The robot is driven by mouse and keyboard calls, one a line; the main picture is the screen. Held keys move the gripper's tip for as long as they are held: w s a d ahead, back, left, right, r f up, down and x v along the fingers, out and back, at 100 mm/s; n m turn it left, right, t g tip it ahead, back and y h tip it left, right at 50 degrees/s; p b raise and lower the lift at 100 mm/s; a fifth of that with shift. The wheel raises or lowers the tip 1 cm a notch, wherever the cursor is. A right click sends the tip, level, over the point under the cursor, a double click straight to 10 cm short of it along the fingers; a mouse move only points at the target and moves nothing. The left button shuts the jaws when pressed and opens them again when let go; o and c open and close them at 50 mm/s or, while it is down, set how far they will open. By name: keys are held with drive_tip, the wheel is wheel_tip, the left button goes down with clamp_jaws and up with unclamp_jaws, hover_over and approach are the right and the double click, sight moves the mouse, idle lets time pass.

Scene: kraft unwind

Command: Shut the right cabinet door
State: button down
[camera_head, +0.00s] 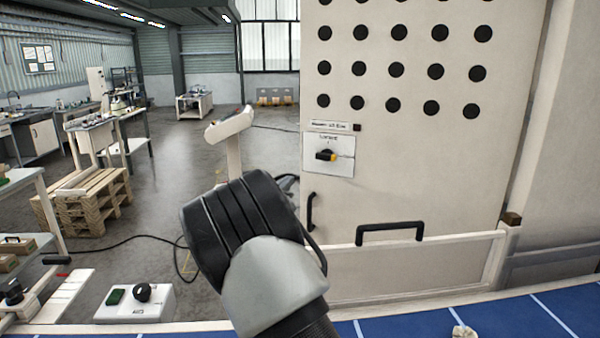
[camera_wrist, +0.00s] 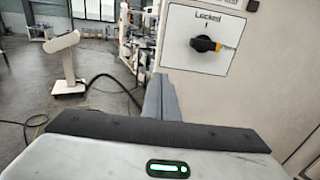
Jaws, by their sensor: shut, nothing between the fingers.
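A tall beige cabinet front (camera_head: 420,170) with rows of round black holes fills the right of the head view. I take it to hold the right door; no clear gap shows whether it is open or shut. A black vertical handle (camera_head: 311,211) sits at its left edge. Above it is a white switch plate (camera_head: 328,155) with a black and yellow knob, marked "Locked" in the wrist view (camera_wrist: 205,42). My gripper (camera_wrist: 160,98) is shut and empty, left of and below that plate in the wrist view. In the head view my own wrist hides the fingers.
A low beige rail with a black horizontal handle (camera_head: 390,232) crosses the cabinet's lower front. A beige pedestal (camera_head: 232,140) stands behind my wrist, with a dark cable on the floor. A blue surface (camera_head: 500,318) lies in front. Pallets (camera_head: 90,200) stand at left.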

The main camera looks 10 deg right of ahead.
sight(303, 168)
drive_tip(key=p+x, duration=0.1)
drive_tip(key=x, duration=0.8)
drive_tip(key=shift+d+p, duration=0.1)
drive_tip(key=shift+p, duration=0.3)
